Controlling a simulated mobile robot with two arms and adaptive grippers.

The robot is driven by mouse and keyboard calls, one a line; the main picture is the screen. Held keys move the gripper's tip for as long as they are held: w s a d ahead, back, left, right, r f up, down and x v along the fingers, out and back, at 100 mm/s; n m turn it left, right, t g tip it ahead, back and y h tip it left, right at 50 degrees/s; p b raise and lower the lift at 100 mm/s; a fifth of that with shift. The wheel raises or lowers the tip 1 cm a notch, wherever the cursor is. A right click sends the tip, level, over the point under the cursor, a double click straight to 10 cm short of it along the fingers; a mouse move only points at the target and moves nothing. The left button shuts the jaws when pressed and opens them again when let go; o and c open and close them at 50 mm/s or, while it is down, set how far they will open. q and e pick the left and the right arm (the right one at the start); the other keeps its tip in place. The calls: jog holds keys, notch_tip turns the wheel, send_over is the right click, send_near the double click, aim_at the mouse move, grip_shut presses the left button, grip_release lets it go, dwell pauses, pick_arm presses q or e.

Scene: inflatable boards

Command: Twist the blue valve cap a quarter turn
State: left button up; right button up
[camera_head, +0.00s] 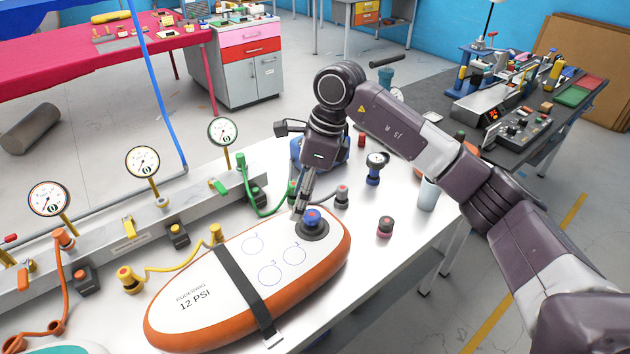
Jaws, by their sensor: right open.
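The blue valve cap (312,216) sits on a dark round valve base (313,231) near the far right end of the inflatable board (212,290). The board is white on top with an orange side, a dark strap and "12 PSI" printed on it. My right gripper (303,207) comes down from above, its fingertips at the left side of the cap. It is open, and I cannot tell whether a finger touches the cap. My left gripper is not in view.
The board lies on a white table (400,262). A metal rail (118,235) with gauges, coloured hoses and fittings runs along the left. The front right tabletop is clear.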

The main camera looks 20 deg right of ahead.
aim_at(313, 214)
jog(key=shift+h, duration=0.8)
jog(key=d, duration=0.2)
jog(key=d+r, duration=0.1)
jog(key=d, duration=0.1)
jog(key=shift+w, duration=0.3)
jog(key=shift+d+f, duration=0.1)
jog(key=shift+f, duration=0.1)
jog(key=f, duration=0.2)
jog(key=f+p, duration=0.1)
jog(key=f, duration=0.1)
jog(key=a+f+p, duration=0.1)
jog(key=f, duration=0.2)
jog(key=shift+w+a+f, duration=0.1)
jog(key=shift+w, duration=0.05)
jog(key=shift+c, duration=0.5)
jog(key=c, duration=1.1)
jog(key=m, duration=0.3)
jog(key=shift+m+t+p, duration=0.3)
jog(key=shift+m, duration=0.8)
